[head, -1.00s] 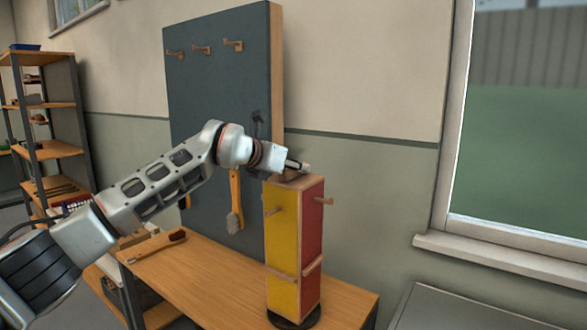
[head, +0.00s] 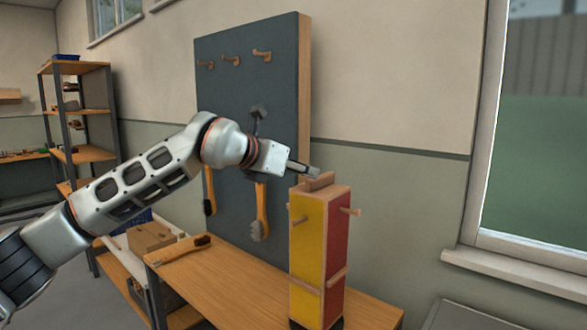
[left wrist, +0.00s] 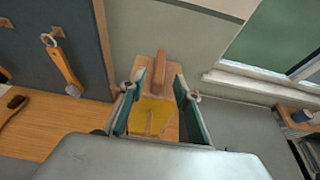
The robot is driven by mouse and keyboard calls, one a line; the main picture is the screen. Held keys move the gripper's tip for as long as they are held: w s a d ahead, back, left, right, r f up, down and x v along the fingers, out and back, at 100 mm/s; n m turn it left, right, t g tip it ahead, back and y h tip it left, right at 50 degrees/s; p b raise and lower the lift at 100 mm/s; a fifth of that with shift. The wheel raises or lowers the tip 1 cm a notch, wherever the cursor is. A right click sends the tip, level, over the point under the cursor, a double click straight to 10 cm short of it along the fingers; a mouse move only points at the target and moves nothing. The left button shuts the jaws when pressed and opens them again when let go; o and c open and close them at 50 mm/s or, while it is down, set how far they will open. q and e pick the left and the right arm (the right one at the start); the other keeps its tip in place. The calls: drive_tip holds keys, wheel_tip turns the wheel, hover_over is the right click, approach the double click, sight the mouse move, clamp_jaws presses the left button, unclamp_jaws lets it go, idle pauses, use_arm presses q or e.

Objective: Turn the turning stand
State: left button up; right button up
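The turning stand is a tall block with a yellow face (head: 305,255) and a red face (head: 337,245), wooden pegs and a wooden bar handle (head: 319,181) on top. It stands upright on the bench. My left gripper (head: 317,171) is just above and behind the stand's top, close to the handle. In the left wrist view, its two fingers (left wrist: 158,95) are spread apart, with the handle (left wrist: 159,72) and yellow face (left wrist: 150,114) seen through the gap. The fingers do not appear closed on the handle. My right gripper is in no view.
A dark pegboard (head: 240,95) with wooden hooks and hanging brushes (head: 261,210) stands behind the arm. Another brush (head: 185,248) lies on the wooden bench (head: 225,270). A shelf (head: 85,155) is at the left. A window (head: 540,140) is at the right.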

use_arm(q)
drive_tip(key=shift+v, duration=1.45)
drive_tip(key=s+d+f+n+g+h, duration=0.3)
drive_tip(key=s+d+f+h, duration=0.3)
drive_tip(key=f, duration=0.3)
drive_tip(key=s+d+f+n+g+h, duration=0.25)
drive_tip(key=s+d+f+h, duration=0.25)
drive_tip(key=s+f, duration=0.3)
drive_tip(key=s+a+f+n+t+y, duration=0.2)
drive_tip(key=a+f+n+t+y, duration=0.5)
drive_tip(key=f+n, duration=0.5)
drive_tip(key=s+a+f+n+t+y, duration=0.2)
drive_tip(key=a+f+n+t+y, duration=0.25)
drive_tip(key=a+f+n, duration=0.65)
drive_tip(key=s+a+f+n+g+y, duration=0.2)
drive_tip(key=s+a+f+n+g, duration=0.1)
drive_tip(key=s+f, duration=0.7)
drive_tip(key=s+a+f+n+g+y, duration=0.2)
drive_tip(key=s+a+f+n, duration=0.3)
drive_tip(key=s+f, duration=0.5)
wheel_tip(320, 180, down, 4)
drive_tip(key=shift+a+r+n+g+y, duration=0.1)
drive_tip(key=shift+a+n+g+y, duration=0.2)
drive_tip(key=shift+n+g, duration=0.6)
